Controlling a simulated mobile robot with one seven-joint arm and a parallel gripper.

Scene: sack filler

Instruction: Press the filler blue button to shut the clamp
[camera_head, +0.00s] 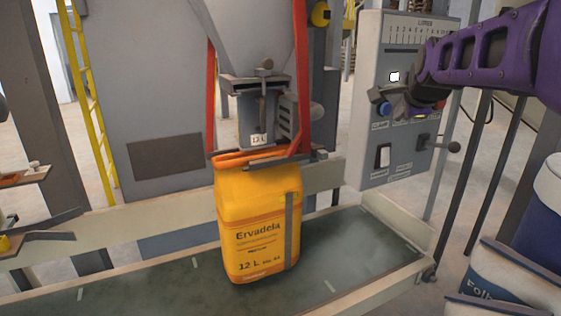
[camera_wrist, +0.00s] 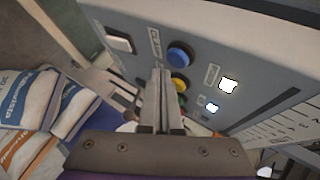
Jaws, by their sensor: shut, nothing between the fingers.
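The blue button (camera_head: 384,109) is on the front of the grey control panel (camera_head: 371,60), at its left side. In the wrist view the blue button (camera_wrist: 180,56) is a round cap just beyond and right of the fingertips. My gripper (camera_head: 402,110) is shut and empty, close to the panel front and just right of the blue button. It also shows in the wrist view (camera_wrist: 161,72), with both fingers together. I cannot tell whether the fingertips touch the panel. The clamp (camera_head: 262,155) is at the mouth of a yellow Ervadela sack (camera_head: 257,225), which stands upright under the hopper spout.
A yellow button (camera_wrist: 180,85) sits beside the blue one. A white rocker switch (camera_head: 383,156) and a lever (camera_head: 440,145) are lower on the panel. Stacked sacks (camera_head: 500,280) are at the lower right. A pale rail (camera_head: 150,215) runs behind the sack.

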